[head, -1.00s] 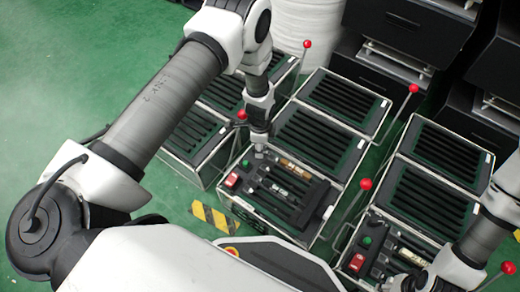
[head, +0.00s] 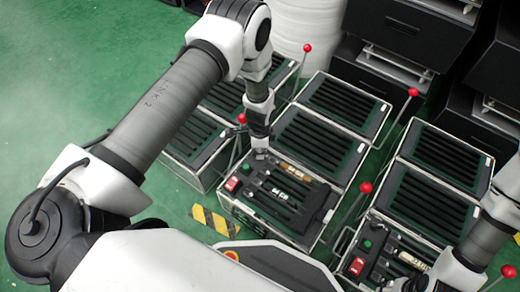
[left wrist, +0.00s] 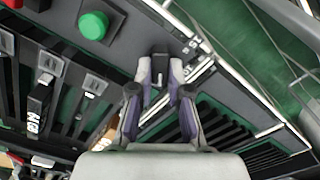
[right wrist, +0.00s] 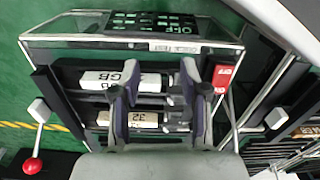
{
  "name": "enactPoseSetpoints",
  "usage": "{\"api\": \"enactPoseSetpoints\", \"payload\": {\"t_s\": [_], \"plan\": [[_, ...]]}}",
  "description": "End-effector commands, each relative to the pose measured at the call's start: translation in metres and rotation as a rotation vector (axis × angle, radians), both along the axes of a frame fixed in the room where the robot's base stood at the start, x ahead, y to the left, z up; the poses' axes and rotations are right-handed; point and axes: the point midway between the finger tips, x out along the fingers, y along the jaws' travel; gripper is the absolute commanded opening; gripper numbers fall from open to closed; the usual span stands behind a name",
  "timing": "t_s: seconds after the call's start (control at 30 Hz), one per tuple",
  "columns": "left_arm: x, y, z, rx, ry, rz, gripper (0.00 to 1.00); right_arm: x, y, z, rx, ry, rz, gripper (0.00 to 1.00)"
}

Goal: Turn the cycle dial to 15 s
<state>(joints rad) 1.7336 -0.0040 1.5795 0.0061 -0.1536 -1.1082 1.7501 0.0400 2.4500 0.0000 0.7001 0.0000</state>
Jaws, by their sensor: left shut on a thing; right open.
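In the head view the left gripper (head: 259,150) points down at the back left of the middle control panel (head: 262,222), near a green button (head: 246,163) and a red switch (head: 232,184). The green button also shows in the left wrist view (left wrist: 93,25). My right gripper (right wrist: 160,98) is open above another panel with labelled sliders; in the head view its fingers are out of frame.
Levers with red balls stand up between the boxes, one (head: 242,118) close to my left wrist and another (head: 365,188) between the two front panels. Slotted black boxes (head: 344,103) fill the back. Green floor is clear at the left.

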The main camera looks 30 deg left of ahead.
Motion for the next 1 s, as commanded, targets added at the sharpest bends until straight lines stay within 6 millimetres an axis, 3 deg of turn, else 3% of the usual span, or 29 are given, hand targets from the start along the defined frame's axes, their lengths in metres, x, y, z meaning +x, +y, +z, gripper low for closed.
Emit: {"api": "enactPoseSetpoints", "payload": {"t_s": [1.0], "plan": [[0.002, 0.005, 0.001, 0.001, 0.002, 0.894, 0.0, 0.0, 0.0, 0.042, 0.0, 0.0, 0.0, 0.45]]}}
